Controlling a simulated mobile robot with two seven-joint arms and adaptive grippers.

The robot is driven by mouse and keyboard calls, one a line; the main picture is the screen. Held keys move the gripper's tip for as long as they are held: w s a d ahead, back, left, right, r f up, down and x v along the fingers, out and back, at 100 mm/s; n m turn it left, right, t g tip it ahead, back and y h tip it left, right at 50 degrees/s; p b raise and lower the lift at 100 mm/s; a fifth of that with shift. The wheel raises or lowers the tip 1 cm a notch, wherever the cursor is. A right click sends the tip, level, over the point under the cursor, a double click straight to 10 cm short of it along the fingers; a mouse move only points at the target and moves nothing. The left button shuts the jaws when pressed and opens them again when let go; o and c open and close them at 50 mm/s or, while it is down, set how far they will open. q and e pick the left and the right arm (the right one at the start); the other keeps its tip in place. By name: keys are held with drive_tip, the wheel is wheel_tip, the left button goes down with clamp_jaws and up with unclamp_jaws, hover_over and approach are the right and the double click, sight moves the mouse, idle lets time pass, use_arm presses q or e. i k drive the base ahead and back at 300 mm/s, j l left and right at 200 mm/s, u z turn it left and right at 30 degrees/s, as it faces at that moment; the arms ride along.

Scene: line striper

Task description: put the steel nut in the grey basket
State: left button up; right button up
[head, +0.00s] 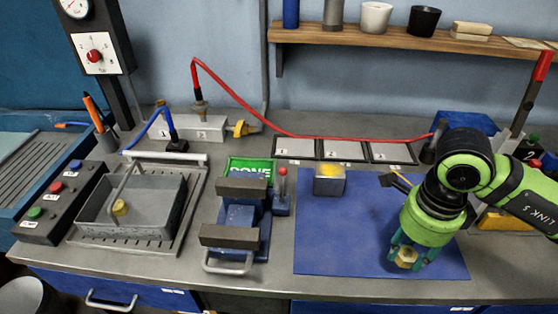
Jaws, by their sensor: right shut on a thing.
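My right gripper (405,256), with green fingers, points down over the front right of the blue mat. It is shut on a hex nut (406,259) that looks yellowish-brown rather than plain steel; the fingers hide part of it. I cannot tell whether the nut touches the mat. The grey basket (158,222) stands at the left with its handle raised, far to the left of the gripper. A small brass-coloured piece (119,208) lies inside it. My left gripper is not in view.
A vise (238,225) and a red-knobbed lever (282,190) stand between basket and blue mat (335,240). A grey block with a yellow top (329,181) sits at the mat's back. A button box (60,203) is left of the basket. A red hose (330,138) runs behind.

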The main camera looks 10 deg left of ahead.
sight(158, 212)
drive_tip(key=k+j, duration=0.15)
drive_tip(key=j, duration=0.3)
drive_tip(key=k+j, duration=0.1)
drive_tip(key=j, duration=0.3)
drive_tip(key=k+j, duration=0.15)
drive_tip(key=j, duration=0.3)
drive_tip(key=k+j, duration=0.1)
drive_tip(key=j, duration=0.35)
drive_tip(key=i+j, duration=0.15)
drive_tip(key=j, duration=0.2)
drive_tip(key=i+j, duration=0.15)
drive_tip(key=j, duration=0.2)
drive_tip(key=i, duration=0.25)
